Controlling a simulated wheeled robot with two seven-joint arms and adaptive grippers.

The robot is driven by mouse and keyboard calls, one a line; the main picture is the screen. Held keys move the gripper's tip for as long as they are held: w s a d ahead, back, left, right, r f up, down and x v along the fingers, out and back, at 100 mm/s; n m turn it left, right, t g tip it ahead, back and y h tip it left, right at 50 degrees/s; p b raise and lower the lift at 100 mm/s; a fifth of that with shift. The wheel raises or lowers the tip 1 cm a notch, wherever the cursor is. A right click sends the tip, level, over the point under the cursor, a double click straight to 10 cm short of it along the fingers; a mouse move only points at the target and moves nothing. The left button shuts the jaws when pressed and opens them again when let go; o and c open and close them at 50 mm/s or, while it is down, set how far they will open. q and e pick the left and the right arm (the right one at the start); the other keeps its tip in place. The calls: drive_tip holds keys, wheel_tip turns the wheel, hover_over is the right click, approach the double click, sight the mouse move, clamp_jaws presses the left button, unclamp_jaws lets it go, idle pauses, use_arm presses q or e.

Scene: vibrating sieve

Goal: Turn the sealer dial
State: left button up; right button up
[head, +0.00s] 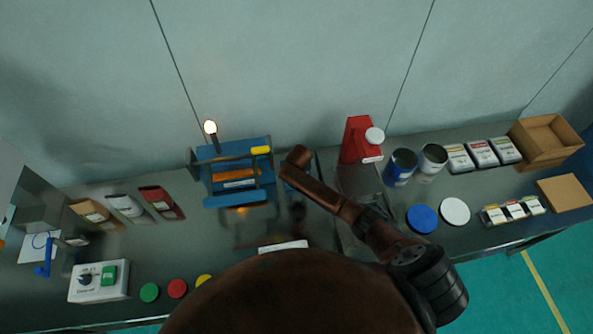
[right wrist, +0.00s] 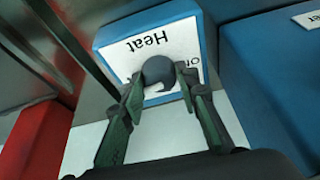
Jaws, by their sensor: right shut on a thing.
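The blue sealer (head: 228,160) stands at the middle back of the bench in the head view. In the right wrist view its blue box (right wrist: 112,40) carries a white "Heat" label (right wrist: 150,42) with a dark round dial (right wrist: 158,69) on it. My right gripper (right wrist: 161,84) is shut on the dial, one finger on each side. In the head view my right arm reaches over the bench to the sealer's right side, and the dial and fingertips cannot be made out there. My left gripper is not in view.
A cardboard box (head: 548,139) is far right. A wall closes the back.

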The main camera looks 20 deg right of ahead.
drive_tip(key=o, duration=1.2)
drive_tip(key=shift+c, duration=0.2)
drive_tip(key=v, duration=1.2)
drive_tip(key=shift+a, duration=0.1)
